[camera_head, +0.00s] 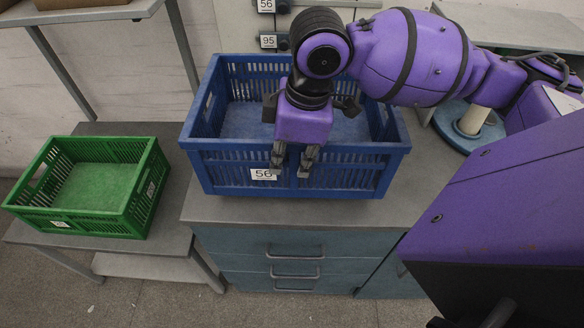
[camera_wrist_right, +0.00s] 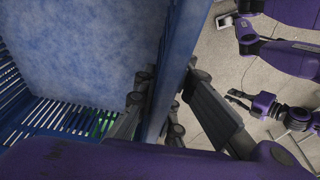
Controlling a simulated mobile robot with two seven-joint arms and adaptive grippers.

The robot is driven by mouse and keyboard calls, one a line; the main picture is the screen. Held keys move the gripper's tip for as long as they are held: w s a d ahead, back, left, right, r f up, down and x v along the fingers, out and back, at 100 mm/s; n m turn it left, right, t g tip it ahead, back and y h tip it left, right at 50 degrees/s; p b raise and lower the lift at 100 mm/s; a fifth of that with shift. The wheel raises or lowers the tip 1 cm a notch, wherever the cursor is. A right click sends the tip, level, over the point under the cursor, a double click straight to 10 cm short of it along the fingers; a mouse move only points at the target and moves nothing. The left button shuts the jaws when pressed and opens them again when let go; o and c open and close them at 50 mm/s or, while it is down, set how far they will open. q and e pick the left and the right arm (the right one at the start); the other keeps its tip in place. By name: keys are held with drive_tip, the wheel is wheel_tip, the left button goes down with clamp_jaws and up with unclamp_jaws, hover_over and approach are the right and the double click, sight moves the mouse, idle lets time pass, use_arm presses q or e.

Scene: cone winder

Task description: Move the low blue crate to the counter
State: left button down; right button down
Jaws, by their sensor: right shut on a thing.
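The low blue crate (camera_head: 340,180) is upright and empty on or just above the grey counter (camera_head: 300,211); I cannot tell whether its base touches. Its front wall carries a label reading 56. My right gripper (camera_head: 293,161) reaches down over the crate and is shut on its front wall. In the right wrist view, the fingers of this gripper (camera_wrist_right: 167,105) lie on both sides of the blue wall (camera_wrist_right: 172,70). My left gripper (camera_wrist_right: 237,97) shows small at the right of that view, away from the crate over the floor; its jaws are unclear.
A green crate (camera_head: 150,190) sits on a lower grey table (camera_head: 105,128) to the left. Drawers (camera_head: 295,262) are under the counter. A blue round base with a pale post (camera_head: 473,120) stands to the right. Labels reading 56 and 95 (camera_head: 268,41) are behind the crate.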

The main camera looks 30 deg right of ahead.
sight(293, 171)
drive_tip(key=shift+w+d+f, duration=0.15)
drive_tip(key=shift+d+f, duration=0.1)
wheel_tip(293, 171, down, 3)
drive_tip(key=shift+d+f+b, duration=0.1)
drive_tip(key=shift+b, duration=0.2)
drive_tip(key=shift+w, duration=0.1)
drive_tip(key=c, duration=1.8)
unclamp_jaws()
drive_tip(key=shift+f, duration=0.15)
drive_tip(key=shift+c, duration=0.2)
